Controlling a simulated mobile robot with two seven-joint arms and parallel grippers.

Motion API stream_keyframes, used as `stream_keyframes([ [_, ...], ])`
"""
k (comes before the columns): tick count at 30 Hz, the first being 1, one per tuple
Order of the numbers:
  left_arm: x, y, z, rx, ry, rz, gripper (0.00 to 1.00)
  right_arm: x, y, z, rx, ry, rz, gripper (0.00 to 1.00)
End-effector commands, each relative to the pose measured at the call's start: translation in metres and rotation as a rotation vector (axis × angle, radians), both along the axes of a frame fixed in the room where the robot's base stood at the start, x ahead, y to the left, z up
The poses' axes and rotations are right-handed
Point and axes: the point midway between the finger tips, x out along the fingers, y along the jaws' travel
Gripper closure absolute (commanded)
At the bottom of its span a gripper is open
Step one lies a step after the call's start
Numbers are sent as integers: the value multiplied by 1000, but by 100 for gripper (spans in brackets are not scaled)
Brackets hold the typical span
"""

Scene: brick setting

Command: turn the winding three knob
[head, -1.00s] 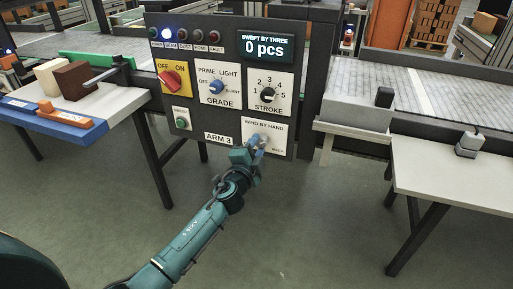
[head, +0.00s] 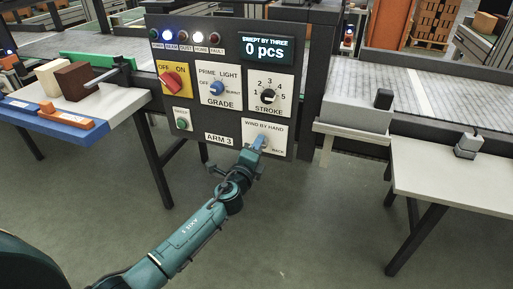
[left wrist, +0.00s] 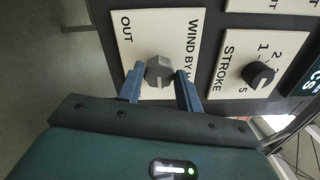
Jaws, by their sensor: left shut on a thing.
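The control panel marked ARM 3 (head: 228,115) stands upright in front of me. Its WIND BY HAND plate (head: 277,133) is at the lower right, with BACK readable in the head view and OUT in the left wrist view. The grey faceted winding knob (left wrist: 160,71) sits on that plate between the two blue fingers of my left gripper (left wrist: 158,88). My left gripper (head: 260,141) is shut on the knob; in the head view the fingers hide it. My right gripper is in neither view.
The display (head: 265,47) reads 0 pcs. Tables with conveyors flank the panel; open floor lies below.

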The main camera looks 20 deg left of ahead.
Motion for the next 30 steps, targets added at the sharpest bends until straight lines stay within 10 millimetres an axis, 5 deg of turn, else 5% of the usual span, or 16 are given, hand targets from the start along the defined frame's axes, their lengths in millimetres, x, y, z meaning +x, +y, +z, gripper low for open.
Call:
stream_keyframes([
  [12, 0, 0, -1, 6, 2, 1, 88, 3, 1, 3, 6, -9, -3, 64],
  [13, 0, 0, -1, 6, 2, 1, 62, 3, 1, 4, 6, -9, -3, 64],
  [18, 0, 0, -1, 5, 1, 0, 49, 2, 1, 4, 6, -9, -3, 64],
  [30, -6, 0, -1, 4, 2, 1, 43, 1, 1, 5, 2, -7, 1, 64],
])
